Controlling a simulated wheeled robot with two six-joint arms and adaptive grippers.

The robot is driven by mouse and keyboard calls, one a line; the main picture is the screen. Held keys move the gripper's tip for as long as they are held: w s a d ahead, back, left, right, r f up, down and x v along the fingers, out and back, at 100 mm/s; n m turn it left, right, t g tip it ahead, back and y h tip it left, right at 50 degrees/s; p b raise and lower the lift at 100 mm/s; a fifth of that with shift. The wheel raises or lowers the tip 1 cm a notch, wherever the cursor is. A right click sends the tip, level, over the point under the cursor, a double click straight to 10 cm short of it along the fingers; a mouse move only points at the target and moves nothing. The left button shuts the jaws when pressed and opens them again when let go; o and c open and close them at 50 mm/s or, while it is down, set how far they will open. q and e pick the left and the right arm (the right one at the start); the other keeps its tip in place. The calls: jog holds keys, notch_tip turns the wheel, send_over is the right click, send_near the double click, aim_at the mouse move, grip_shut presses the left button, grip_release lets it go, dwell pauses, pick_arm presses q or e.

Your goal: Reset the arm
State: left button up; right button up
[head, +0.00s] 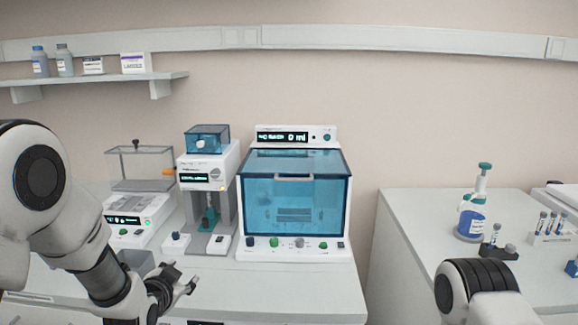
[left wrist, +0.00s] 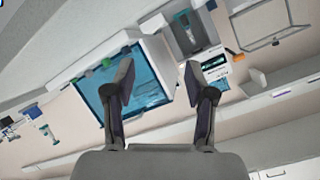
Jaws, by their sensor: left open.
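My left arm comes in from the left in the head view, and its gripper (head: 178,283) hangs over the front of the left bench. The gripper is open and nothing shows between its fingers. In the left wrist view the two fingers of the left gripper (left wrist: 160,80) stand apart, with the blue-windowed machine behind them. Part of my right arm shows at the lower right of the head view; its gripper is out of the picture.
On the left bench (head: 300,290) stand a blue-windowed machine (head: 297,190), a narrow dispenser (head: 208,180) and a balance (head: 135,215) with a clear cover. The right bench (head: 415,225) holds a blue bottle (head: 471,218) and a tube rack (head: 550,239). A gap separates the benches.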

pick_arm(q)
jog(key=s+f+n+g+b, duration=0.15)
jog(key=s+f+g, duration=0.25)
jog(key=s+f, duration=0.65)
jog(key=s+f+n+g+b, duration=0.1)
jog(key=s+f+n+g, duration=0.35)
jog(key=f, duration=1.05)
jog(key=s+f+g, duration=0.2)
jog(key=s+f, duration=0.3)
jog(key=s, duration=0.7)
jog(key=s+f+n+g+b, duration=0.1)
jog(key=s+f+g, duration=0.2)
jog(key=s, duration=0.9)
notch_tip(320, 180, down, 2)
jog(key=shift+a+f, duration=0.2)
jog(key=shift+a, duration=0.2)
